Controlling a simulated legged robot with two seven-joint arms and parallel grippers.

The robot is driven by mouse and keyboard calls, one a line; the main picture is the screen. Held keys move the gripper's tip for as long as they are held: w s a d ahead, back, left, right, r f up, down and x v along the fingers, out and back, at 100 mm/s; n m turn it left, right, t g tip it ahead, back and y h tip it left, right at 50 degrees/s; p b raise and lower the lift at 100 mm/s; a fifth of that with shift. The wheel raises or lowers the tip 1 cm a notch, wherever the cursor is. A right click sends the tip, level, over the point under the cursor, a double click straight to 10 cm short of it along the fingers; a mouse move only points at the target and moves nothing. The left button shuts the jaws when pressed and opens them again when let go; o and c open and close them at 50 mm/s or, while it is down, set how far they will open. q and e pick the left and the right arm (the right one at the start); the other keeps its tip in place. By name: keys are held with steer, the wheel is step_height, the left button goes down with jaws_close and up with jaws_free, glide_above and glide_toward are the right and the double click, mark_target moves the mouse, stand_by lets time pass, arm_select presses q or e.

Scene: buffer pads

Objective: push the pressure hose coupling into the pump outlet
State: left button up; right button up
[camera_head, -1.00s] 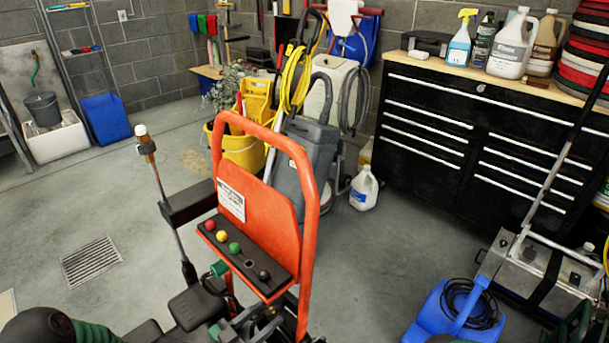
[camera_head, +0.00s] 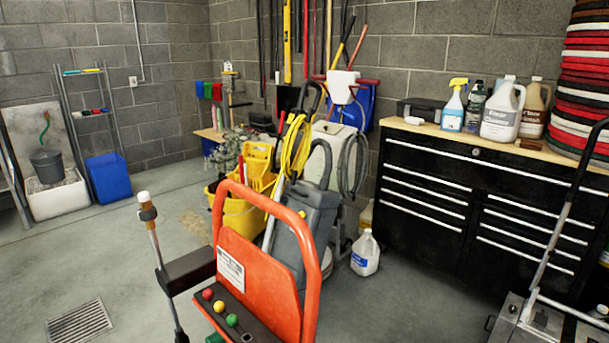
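An orange upright machine with a looped handle (camera_head: 265,268) stands in the lower middle. Its dark panel carries red, yellow and green round knobs (camera_head: 232,320). A small green part (camera_head: 214,338) is cut off at the bottom edge below the panel; I cannot tell whether it is the coupling or the outlet. The pump body is below the picture. A grey wand (camera_head: 160,248) with a brown and white top stands upright at the machine's left, beside a dark bracket (camera_head: 188,270). Neither of my grippers shows.
A black drawer cabinet (camera_head: 425,195) with bottles on top stands at the right. A yellow mop bucket (camera_head: 232,212), a grey upright machine (camera_head: 305,222) and a white jug (camera_head: 365,253) stand behind the orange machine. The floor at left, around a drain grate (camera_head: 80,322), is clear.

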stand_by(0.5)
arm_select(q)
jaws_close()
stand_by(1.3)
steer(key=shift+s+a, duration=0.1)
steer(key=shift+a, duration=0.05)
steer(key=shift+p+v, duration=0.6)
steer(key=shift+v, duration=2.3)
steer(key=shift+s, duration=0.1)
